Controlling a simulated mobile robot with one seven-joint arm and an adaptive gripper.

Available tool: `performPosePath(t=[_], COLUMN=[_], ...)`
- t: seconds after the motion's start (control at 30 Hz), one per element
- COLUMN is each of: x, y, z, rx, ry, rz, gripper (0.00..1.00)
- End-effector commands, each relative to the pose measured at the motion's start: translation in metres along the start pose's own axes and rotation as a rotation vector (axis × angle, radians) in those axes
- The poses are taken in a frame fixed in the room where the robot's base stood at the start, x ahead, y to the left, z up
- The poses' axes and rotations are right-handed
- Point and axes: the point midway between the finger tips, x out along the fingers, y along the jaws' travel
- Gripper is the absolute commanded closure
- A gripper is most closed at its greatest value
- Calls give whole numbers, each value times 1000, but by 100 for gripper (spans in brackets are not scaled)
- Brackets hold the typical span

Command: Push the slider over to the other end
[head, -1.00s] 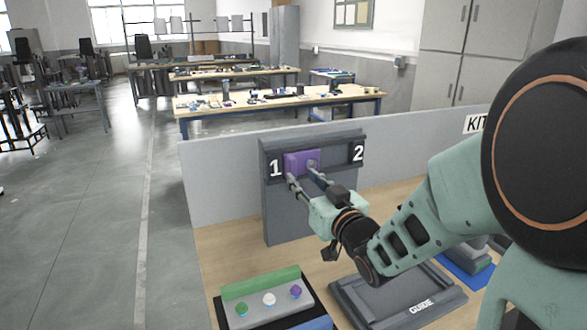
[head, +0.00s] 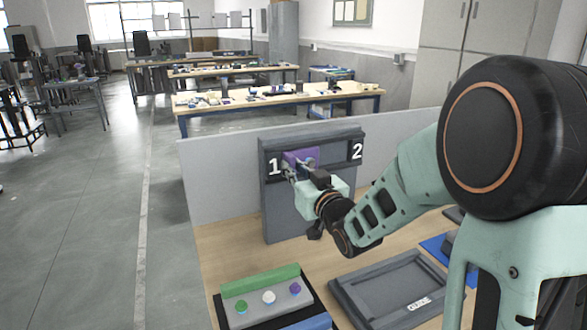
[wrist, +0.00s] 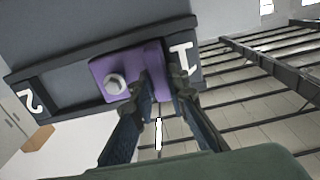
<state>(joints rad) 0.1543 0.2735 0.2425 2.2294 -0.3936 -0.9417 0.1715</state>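The purple slider block (head: 300,155) sits in the slot of an upright grey panel (head: 285,215), at the end marked 1. It also shows in the wrist view (wrist: 115,65), where a round pale knob (wrist: 115,84) stands out from its face. My gripper (head: 291,172) is at the slider's face, on the side nearer the 1. In the wrist view my two fingers (wrist: 165,82) are apart, with a strip of purple between them. The knob is left of both fingers, outside the gap. I cannot tell whether a fingertip touches the slider.
The slot is empty toward the 2 mark (head: 357,151). A grey guide tray (head: 420,305) and a dark board with a green bar (head: 260,282) and several coloured knobs lie on the wooden bench in front. A light grey partition (head: 220,175) stands behind the panel.

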Motion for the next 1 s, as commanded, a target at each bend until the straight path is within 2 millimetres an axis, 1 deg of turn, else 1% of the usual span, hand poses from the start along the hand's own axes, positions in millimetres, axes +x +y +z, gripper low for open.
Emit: performPosePath(t=[0.03,0.07,0.37,0.47,0.57,0.7,0.8,0.9,1.0], x=[0,0,0,0,0,0,0,0,0], y=[0,0,0,6,24,61,85,100,108], z=[0,0,0,1,1,1,0,0,0], rx=[0,0,0,-1,-1,-2,-1,0,0], ry=[0,0,0,0,2,2,2,2,1], rz=[0,0,0,2,6,8,6,4,2], gripper=[97,100,100,100,100,100,100,100,100])
